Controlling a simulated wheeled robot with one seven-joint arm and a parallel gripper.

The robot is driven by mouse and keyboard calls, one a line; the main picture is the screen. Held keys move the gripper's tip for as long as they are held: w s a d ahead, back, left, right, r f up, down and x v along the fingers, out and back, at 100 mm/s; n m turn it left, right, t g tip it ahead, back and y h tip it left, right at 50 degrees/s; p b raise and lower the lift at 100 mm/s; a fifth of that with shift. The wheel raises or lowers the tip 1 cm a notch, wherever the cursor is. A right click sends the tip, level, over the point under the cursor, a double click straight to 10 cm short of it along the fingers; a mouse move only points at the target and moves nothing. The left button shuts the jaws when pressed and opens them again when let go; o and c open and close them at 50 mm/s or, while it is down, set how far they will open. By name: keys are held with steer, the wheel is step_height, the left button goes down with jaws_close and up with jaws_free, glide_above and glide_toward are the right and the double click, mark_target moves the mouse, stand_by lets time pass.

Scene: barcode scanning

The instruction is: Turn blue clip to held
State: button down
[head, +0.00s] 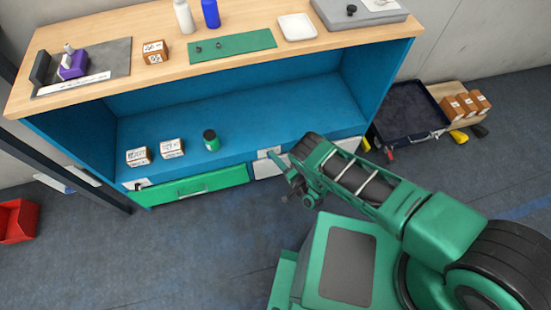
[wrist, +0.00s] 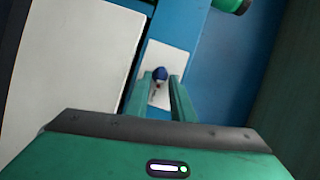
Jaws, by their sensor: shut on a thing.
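The blue clip (wrist: 160,72) is a small rounded knob on a white plate (wrist: 168,57) in the wrist view. My gripper (wrist: 160,81) has its two green fingers on either side of the clip, shut on it. The lower part of the clip between the fingers is partly hidden. In the head view my gripper (head: 276,160) is at the front edge of the blue shelf, by the white plate (head: 268,152). The clip cannot be made out there. Any marking for its positions is too small to read.
A green jar (head: 211,140) and two labelled boxes (head: 171,148) stand on the blue shelf (head: 240,105) to the left. A green drawer (head: 195,187) is below them. An open dark case (head: 408,110) lies on the floor at right. The wooden top (head: 110,32) overhangs the shelf.

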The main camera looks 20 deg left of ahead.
steer(key=shift+d+f+m+y, duration=0.25)
steer(key=shift+f+m+y, duration=0.05)
steer(key=shift+m, duration=0.7)
steer(key=c, duration=1.8)
jaws_free()
steer(key=shift+a, duration=0.1)
steer(key=shift+c, duration=0.2)
steer(key=v, duration=0.7)
steer(key=shift+s+f, duration=0.15)
